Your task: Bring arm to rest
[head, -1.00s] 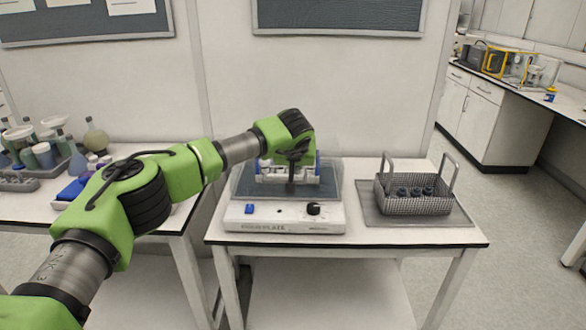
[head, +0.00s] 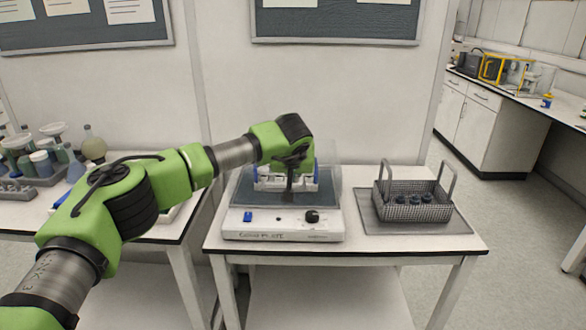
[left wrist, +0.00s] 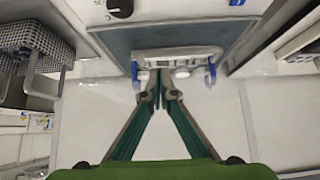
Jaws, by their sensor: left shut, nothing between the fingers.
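My left arm comes in from the left, and my left gripper (head: 288,193) points down over the hotplate shaker (head: 268,228). In the left wrist view the two fingers (left wrist: 160,85) converge and are shut with nothing between them. A pale reactor rack with blue ends (head: 272,184) stands on the shaker's dark plate, partly hidden behind the gripper. It also shows just beyond the fingertips in the left wrist view (left wrist: 178,55). Whether the fingers touch it I cannot tell. My right gripper is not in view.
A wire basket (head: 384,206) with two upright handles holds several dark-capped items on a grey mat (head: 452,224) at the right of the table. Glassware and bottles (head: 40,160) crowd the left bench. The wall (head: 380,90) is close behind the table.

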